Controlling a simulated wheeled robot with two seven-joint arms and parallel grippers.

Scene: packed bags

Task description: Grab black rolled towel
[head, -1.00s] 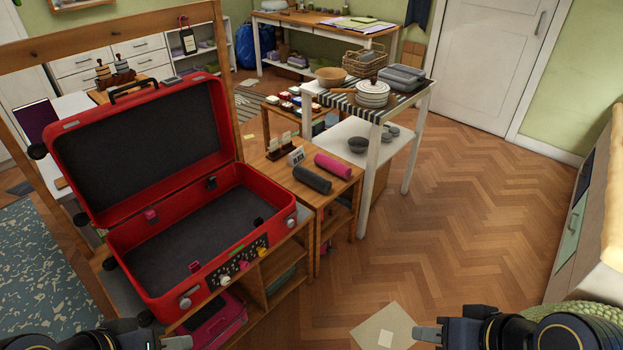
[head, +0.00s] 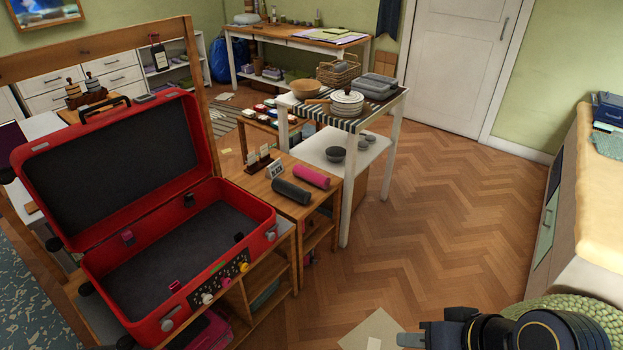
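The black rolled towel (head: 291,192) is a dark grey roll lying on the small wooden table (head: 254,186), right of the red suitcase. A pink roll (head: 311,176) lies just behind it. My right gripper (head: 411,337) shows at the bottom edge, right of centre, well apart from the towel. Its fingertips are partly cut off, so I cannot tell whether it is open or shut. My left gripper is out of view.
A small sign (head: 275,169) and a card holder stand behind the towel. A white table (head: 346,205) with a pot and baskets stands right of the rolls. Floor (head: 450,220) is clear at right.

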